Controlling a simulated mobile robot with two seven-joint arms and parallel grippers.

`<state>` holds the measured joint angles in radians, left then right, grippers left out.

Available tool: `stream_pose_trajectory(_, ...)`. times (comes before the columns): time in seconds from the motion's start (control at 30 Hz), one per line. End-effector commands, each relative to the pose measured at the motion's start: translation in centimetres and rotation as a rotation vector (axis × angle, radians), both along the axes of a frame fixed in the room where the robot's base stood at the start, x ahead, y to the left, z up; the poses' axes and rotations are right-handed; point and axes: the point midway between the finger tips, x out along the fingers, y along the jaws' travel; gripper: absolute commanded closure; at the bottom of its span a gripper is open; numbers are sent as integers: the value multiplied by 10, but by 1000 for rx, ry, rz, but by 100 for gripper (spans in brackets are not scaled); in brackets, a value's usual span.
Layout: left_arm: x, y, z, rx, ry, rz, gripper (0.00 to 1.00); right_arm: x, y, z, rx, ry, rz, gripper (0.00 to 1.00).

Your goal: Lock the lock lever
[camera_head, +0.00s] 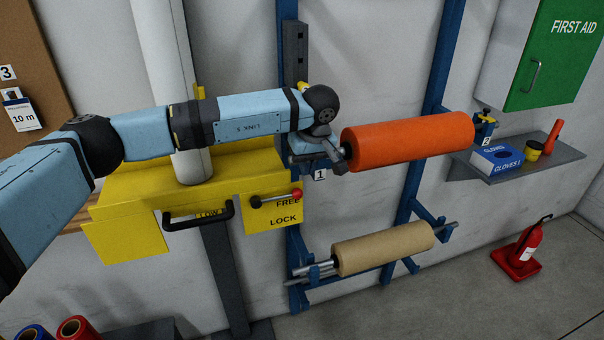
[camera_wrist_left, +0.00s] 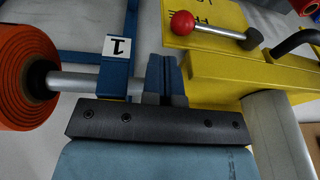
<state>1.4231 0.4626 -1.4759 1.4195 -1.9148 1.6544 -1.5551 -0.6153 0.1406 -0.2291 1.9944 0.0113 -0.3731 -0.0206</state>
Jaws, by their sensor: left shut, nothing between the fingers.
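The lock lever (camera_head: 277,198) is a metal rod with a red ball knob on a yellow panel (camera_head: 250,220) marked FREE and LOCK. It points right from its dark pivot, slightly upward, its knob by the word FREE. In the left wrist view the lever (camera_wrist_left: 218,32) lies at the top, knob to the left. My left gripper (camera_head: 318,158) is shut and empty, to the right of and above the knob, apart from it, by the upper rack arm. Its fingers (camera_wrist_left: 164,78) show together in the wrist view. My right gripper is not in view.
An orange roll (camera_head: 408,141) on a shaft is close right of the gripper. A blue rack (camera_head: 406,205) holds it and a tan roll (camera_head: 383,248) below. A black handle (camera_head: 199,220) sits left of the lever on the yellow unit. Open space lies in front of the panel.

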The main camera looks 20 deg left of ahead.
Motion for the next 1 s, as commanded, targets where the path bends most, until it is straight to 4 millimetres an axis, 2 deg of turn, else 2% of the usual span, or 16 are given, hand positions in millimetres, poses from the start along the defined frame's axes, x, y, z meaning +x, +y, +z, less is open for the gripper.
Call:
stream_pose_trajectory(0.03,0,-4,8,-2,-5,-2,100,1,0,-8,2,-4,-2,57)
stream_pose_trajectory(0.2,-2,-15,46,-1,-5,-1,100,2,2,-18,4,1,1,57)
stream_pose_trajectory(0.4,-4,-23,76,0,-3,-1,100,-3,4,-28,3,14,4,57)
stream_pose_trajectory(0.6,-5,-26,86,-1,-1,0,100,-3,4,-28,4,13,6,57)
stream_pose_trajectory(1.0,-6,-29,86,-5,-6,31,100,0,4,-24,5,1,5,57)
